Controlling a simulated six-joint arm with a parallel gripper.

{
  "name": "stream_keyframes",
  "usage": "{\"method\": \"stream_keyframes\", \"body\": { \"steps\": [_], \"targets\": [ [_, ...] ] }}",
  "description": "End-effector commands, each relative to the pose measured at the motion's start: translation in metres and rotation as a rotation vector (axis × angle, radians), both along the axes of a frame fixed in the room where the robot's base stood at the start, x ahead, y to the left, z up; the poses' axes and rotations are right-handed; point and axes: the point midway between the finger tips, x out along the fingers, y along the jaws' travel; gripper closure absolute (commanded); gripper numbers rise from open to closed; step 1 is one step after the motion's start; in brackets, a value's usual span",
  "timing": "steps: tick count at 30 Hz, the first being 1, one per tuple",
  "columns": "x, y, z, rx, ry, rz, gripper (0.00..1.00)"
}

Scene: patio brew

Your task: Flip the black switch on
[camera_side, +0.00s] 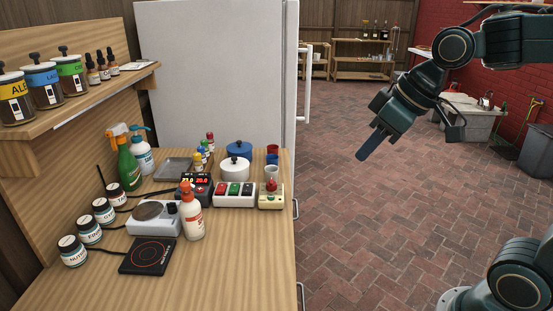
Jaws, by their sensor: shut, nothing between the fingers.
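A white switch box (234,202) stands on the wooden bench, with a red, a green and a black rocker switch in a row along its top. The black switch (247,189) is the rightmost of the three. It is too small to tell which way it is tipped. My gripper (364,155) is shut and empty. It hangs in the air to the right of the bench, above the brick floor, well apart from the switch box and higher than it in the picture.
A cream box with a red button (271,193) stands right of the switch box. A display unit (195,188) and an orange-capped bottle (191,214) stand left. White and blue pots (234,168) stand behind. Air between my gripper and the bench is clear.

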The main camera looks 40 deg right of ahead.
Motion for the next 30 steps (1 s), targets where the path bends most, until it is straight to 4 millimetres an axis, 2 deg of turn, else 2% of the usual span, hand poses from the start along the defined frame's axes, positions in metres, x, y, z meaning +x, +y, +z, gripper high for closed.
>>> {"method": "stream_keyframes", "body": {
  "steps": [3, 17, 30],
  "targets": [
    [0.024, 0.000, 0.001, 0.006, 0.000, 0.041, 1.00],
    [0.111, -0.003, -0.006, 0.046, -0.024, 0.199, 1.00],
    [0.188, -0.017, -0.034, 0.105, -0.065, 0.338, 1.00]
  ]
}}
